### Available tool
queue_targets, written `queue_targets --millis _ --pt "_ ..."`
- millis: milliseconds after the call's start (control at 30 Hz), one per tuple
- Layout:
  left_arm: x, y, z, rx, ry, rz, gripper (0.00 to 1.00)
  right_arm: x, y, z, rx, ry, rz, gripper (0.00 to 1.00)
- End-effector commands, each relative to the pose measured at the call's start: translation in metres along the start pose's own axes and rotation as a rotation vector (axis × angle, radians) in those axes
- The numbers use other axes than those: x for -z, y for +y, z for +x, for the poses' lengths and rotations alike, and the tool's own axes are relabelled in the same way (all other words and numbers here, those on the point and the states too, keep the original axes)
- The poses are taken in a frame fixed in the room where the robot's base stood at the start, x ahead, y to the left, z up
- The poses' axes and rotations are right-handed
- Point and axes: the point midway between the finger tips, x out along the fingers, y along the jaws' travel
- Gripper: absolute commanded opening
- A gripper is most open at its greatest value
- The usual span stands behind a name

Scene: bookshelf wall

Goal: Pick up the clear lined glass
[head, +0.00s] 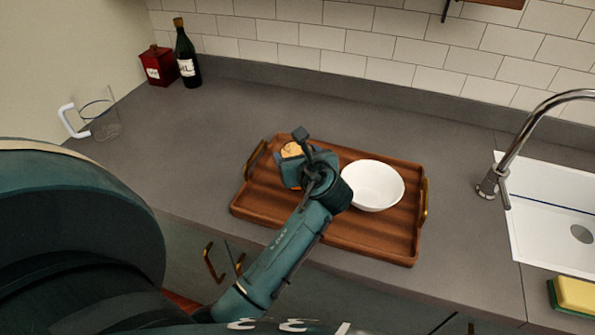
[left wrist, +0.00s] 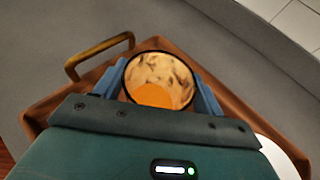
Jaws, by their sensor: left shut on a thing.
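My left gripper (head: 293,163) is over the left part of the wooden tray (head: 378,242). In the left wrist view its two blue fingers (left wrist: 161,84) are shut on either side of a round, dark-rimmed thing (left wrist: 160,72), with a mottled tan and orange face. Its tan top (head: 291,149) shows in the head view; the gripper hides most of it, and I cannot tell whether it touches the tray. A clear glass vessel (head: 106,126) with a dark line near its rim and a white handle stands far left on the counter, apart from the gripper. My right gripper is not in view.
A white bowl (head: 372,185) sits on the tray, right beside my left gripper. A dark bottle (head: 187,60) and a red box (head: 158,67) stand at the back left. The sink (head: 548,205), faucet (head: 503,165) and sponge (head: 576,294) are right. The counter behind the tray is clear.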

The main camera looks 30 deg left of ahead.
Motion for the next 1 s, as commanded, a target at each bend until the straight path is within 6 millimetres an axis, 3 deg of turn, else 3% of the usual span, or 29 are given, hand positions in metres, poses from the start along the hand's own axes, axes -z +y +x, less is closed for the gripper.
queue_targets --millis 100,367,800,1000 --pt "-0.002 0.0 0.0 0.001 -0.003 -0.002 0.21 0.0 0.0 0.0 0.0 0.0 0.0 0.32" --pt "-0.005 0.0 -0.001 0.001 -0.004 -0.002 0.2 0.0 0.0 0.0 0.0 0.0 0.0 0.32" --pt "-0.077 0.0 -0.031 0.003 -0.006 -0.006 0.2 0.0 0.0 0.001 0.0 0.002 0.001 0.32" --pt "-0.093 0.0 -0.038 0.001 -0.004 -0.003 0.2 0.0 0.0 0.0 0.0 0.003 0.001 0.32"
